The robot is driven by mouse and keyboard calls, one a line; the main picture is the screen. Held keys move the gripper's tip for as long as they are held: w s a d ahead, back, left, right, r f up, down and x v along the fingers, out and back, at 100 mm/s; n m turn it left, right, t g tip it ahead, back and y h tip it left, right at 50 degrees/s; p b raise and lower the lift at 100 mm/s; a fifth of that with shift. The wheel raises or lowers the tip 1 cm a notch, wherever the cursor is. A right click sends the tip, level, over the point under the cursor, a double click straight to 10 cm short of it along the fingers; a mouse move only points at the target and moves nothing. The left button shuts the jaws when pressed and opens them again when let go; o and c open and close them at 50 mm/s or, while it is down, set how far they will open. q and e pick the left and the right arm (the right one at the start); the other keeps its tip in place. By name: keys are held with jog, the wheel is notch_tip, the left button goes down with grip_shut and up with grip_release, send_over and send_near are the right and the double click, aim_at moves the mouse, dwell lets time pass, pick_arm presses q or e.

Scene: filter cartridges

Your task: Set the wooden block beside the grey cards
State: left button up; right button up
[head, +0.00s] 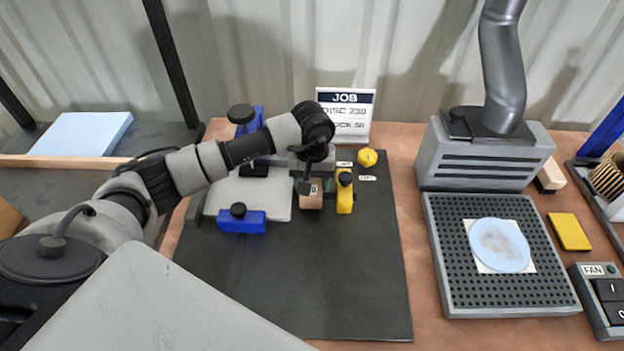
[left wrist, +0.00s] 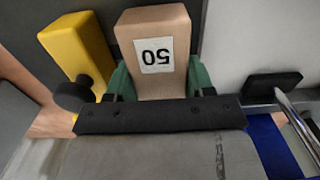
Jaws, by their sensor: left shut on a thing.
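The wooden block (head: 311,198) is pale tan with a white label. In the left wrist view the block (left wrist: 158,25) shows the number 50, upside down. My left gripper (head: 311,182) is shut on it, with green finger pads (left wrist: 199,76) on both sides. I cannot tell whether the block touches the dark mat (head: 300,280). A flat light grey panel (head: 265,196) lies just left of the block; I cannot tell whether this is the grey cards. My right gripper is out of view.
A yellow piece with a black knob (head: 345,197) stands close right of the block. Blue clamps (head: 242,226) sit at the panel's front and back. A job sign (head: 346,115) stands behind. The mat's front is clear. A perforated grey table (head: 450,290) holds a blue disc (head: 499,245).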

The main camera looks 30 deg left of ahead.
pick_arm(q)
jog(key=shift+f, duration=0.6)
jog(key=shift+f, duration=0.15)
jog(key=o, duration=0.7)
